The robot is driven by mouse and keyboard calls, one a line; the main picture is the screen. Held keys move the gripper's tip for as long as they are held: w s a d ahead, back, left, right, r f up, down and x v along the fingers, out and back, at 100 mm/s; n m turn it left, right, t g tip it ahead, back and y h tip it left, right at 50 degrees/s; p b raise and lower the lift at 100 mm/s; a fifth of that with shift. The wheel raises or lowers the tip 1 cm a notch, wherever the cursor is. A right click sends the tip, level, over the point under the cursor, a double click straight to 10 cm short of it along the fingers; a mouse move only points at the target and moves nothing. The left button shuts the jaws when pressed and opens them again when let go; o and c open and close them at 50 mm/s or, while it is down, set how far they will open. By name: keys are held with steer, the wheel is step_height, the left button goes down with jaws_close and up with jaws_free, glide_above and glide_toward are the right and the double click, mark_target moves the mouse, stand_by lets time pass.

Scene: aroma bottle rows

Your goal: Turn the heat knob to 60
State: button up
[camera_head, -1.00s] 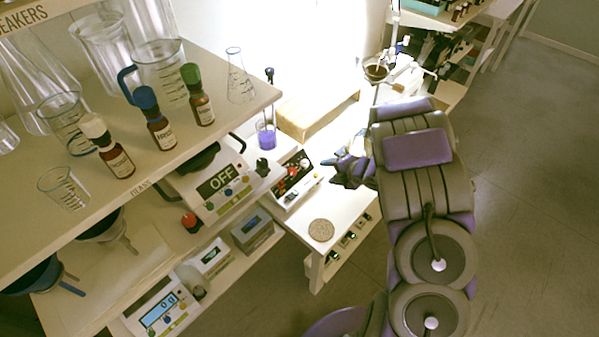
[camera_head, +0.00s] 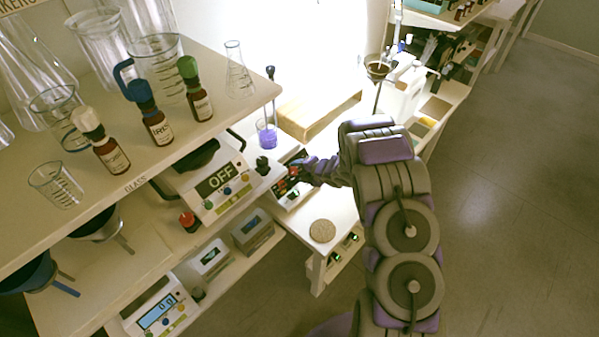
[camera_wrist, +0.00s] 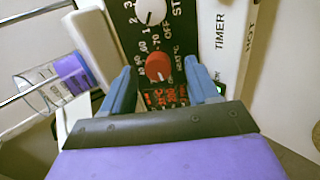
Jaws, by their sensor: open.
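The red heat knob (camera_wrist: 158,67) sits on a black panel with white numbers around it, in the wrist view. The panel (camera_head: 283,194) also shows in the head view, on the front of a white device. My gripper (camera_wrist: 165,88) is open, with one blue finger on each side of the knob and panel. I cannot tell whether the fingers touch the knob. In the head view my gripper (camera_head: 300,172) reaches in from the right, over the panel. A white knob (camera_wrist: 150,10) labelled for stirring is above the red one. A red lit display lies below it, partly hidden by my gripper.
A beaker with purple liquid (camera_head: 267,136) stands on the device, left of my gripper. A shelf with bottles and glassware fills the left side. A round disc (camera_head: 322,231) lies at the table's front.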

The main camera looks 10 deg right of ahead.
mark_target(292, 172)
steer(key=a, duration=0.1)
steer(key=w+a+f, duration=0.1)
steer(key=shift+a, duration=0.4)
steer(key=shift+w+d+f, duration=0.1)
steer(key=shift+d+f, duration=0.05)
steer(key=shift+d, duration=1.05)
steer(key=shift+c, duration=1.1)
steer(key=shift+a, duration=0.85)
steer(key=c, duration=0.4)
steer(key=shift+a, duration=0.1)
steer(key=shift+c, duration=2.1)
steer(key=shift+d, duration=0.35)
steer(key=shift+r+p, duration=0.2)
steer(key=shift+p, duration=0.1)
